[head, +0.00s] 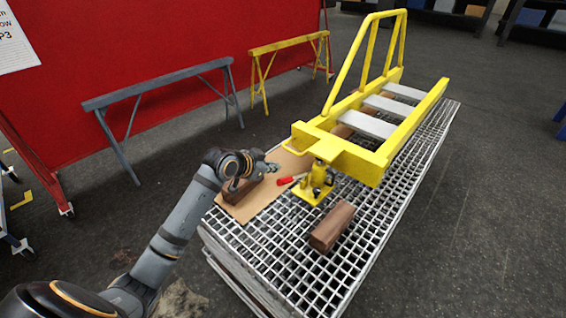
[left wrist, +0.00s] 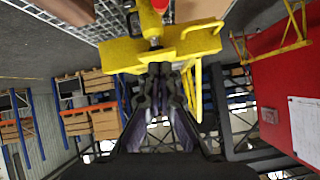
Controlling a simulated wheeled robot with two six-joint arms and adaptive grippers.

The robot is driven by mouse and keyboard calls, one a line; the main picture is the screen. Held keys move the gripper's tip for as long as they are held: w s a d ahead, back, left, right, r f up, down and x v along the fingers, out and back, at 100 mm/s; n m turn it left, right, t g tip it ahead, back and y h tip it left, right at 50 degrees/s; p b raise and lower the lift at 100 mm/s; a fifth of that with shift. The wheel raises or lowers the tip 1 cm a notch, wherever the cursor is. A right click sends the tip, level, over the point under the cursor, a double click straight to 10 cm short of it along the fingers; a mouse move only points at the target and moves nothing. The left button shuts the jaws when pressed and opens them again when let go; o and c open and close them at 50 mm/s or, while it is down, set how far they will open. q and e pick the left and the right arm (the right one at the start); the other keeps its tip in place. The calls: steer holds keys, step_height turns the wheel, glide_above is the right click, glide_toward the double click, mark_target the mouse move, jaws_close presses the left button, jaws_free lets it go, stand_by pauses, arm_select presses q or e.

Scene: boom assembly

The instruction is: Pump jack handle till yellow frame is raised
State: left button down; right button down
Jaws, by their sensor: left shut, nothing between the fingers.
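The yellow frame (head: 345,150), with grey steps and a tall rail, lies above a metal grating. A yellow jack (head: 316,183) stands on the grating under the frame's near end. Its handle (head: 288,180) has a red grip and points left. My left gripper (head: 274,168) is shut and empty, just left of the handle's grip and apart from it as far as I can tell. In the left wrist view, the shut fingertips (left wrist: 163,70) are in front of the yellow frame (left wrist: 185,47), with the jack (left wrist: 150,20) above it in the picture. My right gripper is not in view.
A wooden block (head: 332,227) lies on the grating (head: 300,270) in front of the jack. Another block (head: 240,191) lies on a brown board (head: 268,199) below my gripper. Grey (head: 160,85) and yellow (head: 288,43) trestles stand by a red wall.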

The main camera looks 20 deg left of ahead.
arm_select(q)
steer(key=shift+w+d+r, duration=0.1)
steer(key=shift+r, duration=0.45)
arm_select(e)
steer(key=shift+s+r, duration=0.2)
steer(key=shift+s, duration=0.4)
arm_select(q)
glide_above(284, 180)
steer(key=w+d, duration=0.1)
step_height(284, 180, down, 6)
steer(key=f, duration=0.2)
steer(key=s+a+f, duration=0.1)
steer(key=shift+f, duration=0.4)
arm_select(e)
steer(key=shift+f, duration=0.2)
arm_select(q)
steer(key=shift+s+f, duration=0.1)
